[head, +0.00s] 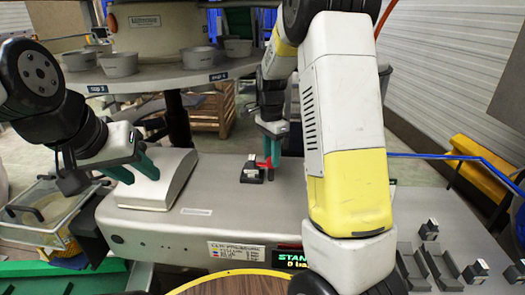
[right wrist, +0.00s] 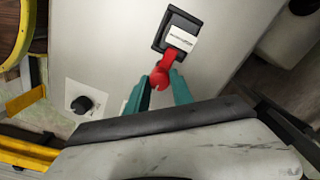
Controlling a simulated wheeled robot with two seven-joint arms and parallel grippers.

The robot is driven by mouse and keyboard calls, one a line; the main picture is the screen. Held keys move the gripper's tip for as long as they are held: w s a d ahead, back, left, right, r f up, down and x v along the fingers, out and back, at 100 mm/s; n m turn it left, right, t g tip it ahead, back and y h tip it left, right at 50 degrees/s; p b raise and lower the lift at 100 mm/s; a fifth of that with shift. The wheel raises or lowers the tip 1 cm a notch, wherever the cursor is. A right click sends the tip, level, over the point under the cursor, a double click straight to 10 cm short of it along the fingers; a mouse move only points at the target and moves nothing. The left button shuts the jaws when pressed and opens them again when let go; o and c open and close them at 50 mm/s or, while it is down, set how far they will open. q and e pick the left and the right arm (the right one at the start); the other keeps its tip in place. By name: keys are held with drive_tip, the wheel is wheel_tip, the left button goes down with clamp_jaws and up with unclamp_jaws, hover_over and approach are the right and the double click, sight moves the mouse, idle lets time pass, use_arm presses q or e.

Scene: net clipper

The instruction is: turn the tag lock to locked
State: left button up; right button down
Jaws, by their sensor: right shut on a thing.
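The tag lock (head: 252,170) is a small black square base with a white label and a red lever, on top of the grey machine housing. In the right wrist view the base (right wrist: 160,41) lies at the top middle, and its red lever (right wrist: 161,72) points toward me. My right gripper (right wrist: 160,90) has its teal fingers on either side of the lever's round end, shut on it. In the head view my right gripper (head: 270,151) comes down just right of the base. My left gripper (head: 134,169) is open and empty above the light raised cover. The label's writing is too small to read.
The light cover (head: 160,186) rises from the housing's left part. A clear bin (head: 40,215) stands at far left. Several grey bowls (head: 120,64) stand on the shelf behind. A display (head: 291,258) shows green text at the front. A black knob (right wrist: 82,104) sits beside the lock.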

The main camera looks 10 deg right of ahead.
drive_tip(key=c, duration=1.1)
unclamp_jaws()
wheel_tip(320, 180, up, 7)
drive_tip(key=shift+w+f, duration=0.1)
drive_tip(key=shift+w, duration=0.05)
drive_tip(key=shift+r, duration=0.55)
drive_tip(key=s+a+r+n+t+y, duration=0.1)
drive_tip(key=s+r+n+t, duration=0.2)
drive_tip(key=s+n, duration=0.4)
drive_tip(key=s+a+r+n+t+y, duration=0.1)
drive_tip(key=s+r+n+t, duration=0.2)
drive_tip(key=s, duration=1.4)
drive_tip(key=r+n, duration=0.1)
drive_tip(key=n, duration=0.3)
drive_tip(key=shift+s+a+t, duration=0.2)
drive_tip(key=shift+s+t, duration=0.1)
drive_tip(key=shift+s, duration=0.05)
